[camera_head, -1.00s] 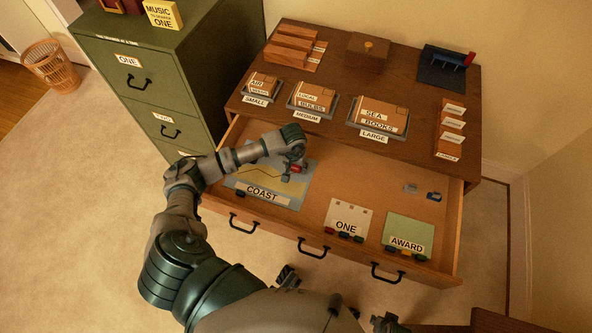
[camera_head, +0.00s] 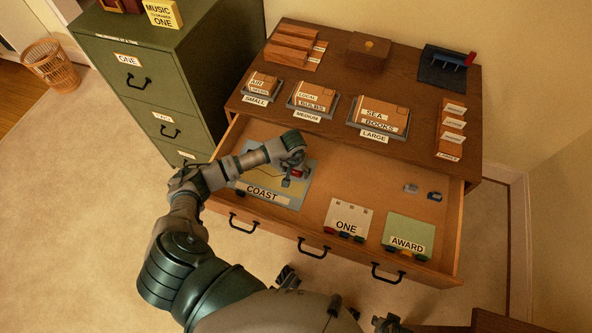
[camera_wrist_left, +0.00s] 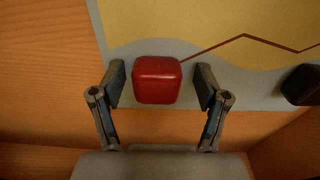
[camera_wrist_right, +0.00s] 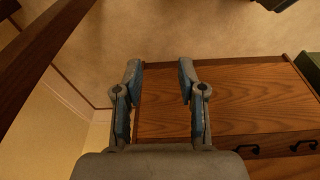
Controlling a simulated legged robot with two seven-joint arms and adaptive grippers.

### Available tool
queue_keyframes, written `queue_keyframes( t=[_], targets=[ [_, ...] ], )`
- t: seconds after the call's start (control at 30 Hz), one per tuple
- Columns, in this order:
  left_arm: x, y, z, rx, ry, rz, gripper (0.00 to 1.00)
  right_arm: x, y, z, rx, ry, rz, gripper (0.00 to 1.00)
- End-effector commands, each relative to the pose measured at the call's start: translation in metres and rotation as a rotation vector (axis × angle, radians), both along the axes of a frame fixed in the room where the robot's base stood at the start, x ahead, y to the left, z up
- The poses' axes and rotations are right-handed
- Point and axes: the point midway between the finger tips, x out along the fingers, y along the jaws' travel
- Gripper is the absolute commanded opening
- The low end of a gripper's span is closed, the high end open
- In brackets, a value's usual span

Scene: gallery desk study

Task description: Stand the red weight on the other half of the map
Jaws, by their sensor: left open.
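The map labelled COAST (camera_head: 296,194) lies in the open drawer, with a yellow area and a grey-blue area. The red weight (camera_head: 298,173) stands near the map's right side, partly hidden by my left gripper (camera_head: 291,179). In the left wrist view the red weight (camera_wrist_left: 157,80) sits on the grey-blue strip near the map's edge, between the open fingers of my left gripper (camera_wrist_left: 160,85), with a gap at each side. A dark weight (camera_wrist_left: 301,85) stands on the map to the right there. My right gripper (camera_wrist_right: 160,80) is open and empty.
The drawer also holds a white card ONE (camera_head: 347,215), a green card AWARD (camera_head: 408,232) and small blocks. Trays with books (camera_head: 378,115) stand on the desk top (camera_head: 330,65) behind. A green cabinet (camera_head: 190,70) stands to the left. The drawer's middle floor is bare.

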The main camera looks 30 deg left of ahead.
Motion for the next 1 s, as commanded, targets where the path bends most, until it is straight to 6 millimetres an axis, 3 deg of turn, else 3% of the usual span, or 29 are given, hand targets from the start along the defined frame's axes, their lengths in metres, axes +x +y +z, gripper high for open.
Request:
queue_keyframes(
  t=[0.17,0.6,0.8,1.0],
  targets=[
    [0.0,0.0,0.011,0.001,-0.003,-0.001,0.75,0.0,0.0,-0.001,0.001,-0.001,0.001,0.4],
    [-0.009,-0.002,0.102,0.001,-0.004,-0.001,0.75,-0.004,0.001,-0.036,0.0,0.013,0.005,0.4],
    [-0.011,-0.003,0.119,0.0,-0.001,-0.001,0.75,-0.004,0.001,-0.041,0.0,0.014,0.005,0.4],
    [-0.012,-0.002,0.121,0.001,0.0,0.0,0.75,-0.003,0.001,-0.042,-0.001,0.015,0.005,0.4]
  ],
)
